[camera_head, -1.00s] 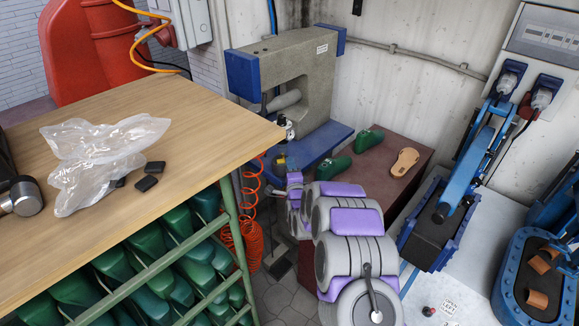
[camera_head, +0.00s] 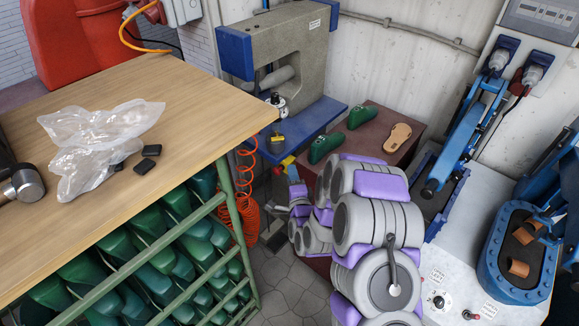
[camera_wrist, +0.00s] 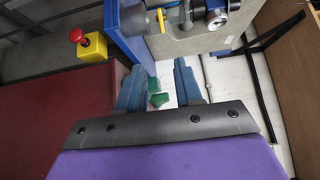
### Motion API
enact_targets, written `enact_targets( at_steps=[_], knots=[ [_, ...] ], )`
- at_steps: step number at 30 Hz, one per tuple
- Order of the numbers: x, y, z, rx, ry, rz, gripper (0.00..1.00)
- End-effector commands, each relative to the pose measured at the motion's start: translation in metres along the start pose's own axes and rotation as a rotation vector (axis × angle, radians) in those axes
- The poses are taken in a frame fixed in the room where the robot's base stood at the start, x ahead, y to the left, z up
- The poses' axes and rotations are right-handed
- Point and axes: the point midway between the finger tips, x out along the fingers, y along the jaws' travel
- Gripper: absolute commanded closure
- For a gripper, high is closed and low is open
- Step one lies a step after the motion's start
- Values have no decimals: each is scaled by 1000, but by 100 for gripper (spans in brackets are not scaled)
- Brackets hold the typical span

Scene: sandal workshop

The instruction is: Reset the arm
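My gripper (camera_wrist: 161,88) shows in the wrist view with its two blue-grey fingers apart and nothing gripped between them. Small green pieces show in the gap, seemingly farther off. In the head view my grey and purple arm is folded at the lower middle, in front of the dark red table (camera_head: 381,138).
Two green shoe lasts (camera_head: 324,146) and a tan sole (camera_head: 396,136) lie on the red table. A grey and blue press (camera_head: 290,50) stands behind. A wooden bench (camera_head: 175,95) holds clear plastic bags (camera_head: 95,140). A red button (camera_wrist: 76,36) is near my gripper.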

Motion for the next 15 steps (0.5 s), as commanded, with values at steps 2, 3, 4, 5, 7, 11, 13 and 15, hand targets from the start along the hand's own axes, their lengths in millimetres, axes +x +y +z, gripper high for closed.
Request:
enact_targets(
  at_steps=[2, 3, 4, 5, 7, 11, 13, 15],
  knots=[
    [-6, 0, 0, 1, 1, 0, 65],
    [-8, 0, 0, 1, 1, 0, 65],
    [-10, 0, 0, 0, 0, 1, 65],
    [-11, 0, 0, 0, 0, 1, 65],
    [-12, 0, 0, 0, 0, 1, 65],
    [-12, 0, 0, 0, 0, 1, 65],
    [-12, 0, 0, 0, 0, 0, 65],
    [-12, 0, 0, 0, 0, 0, 65]
  ],
)
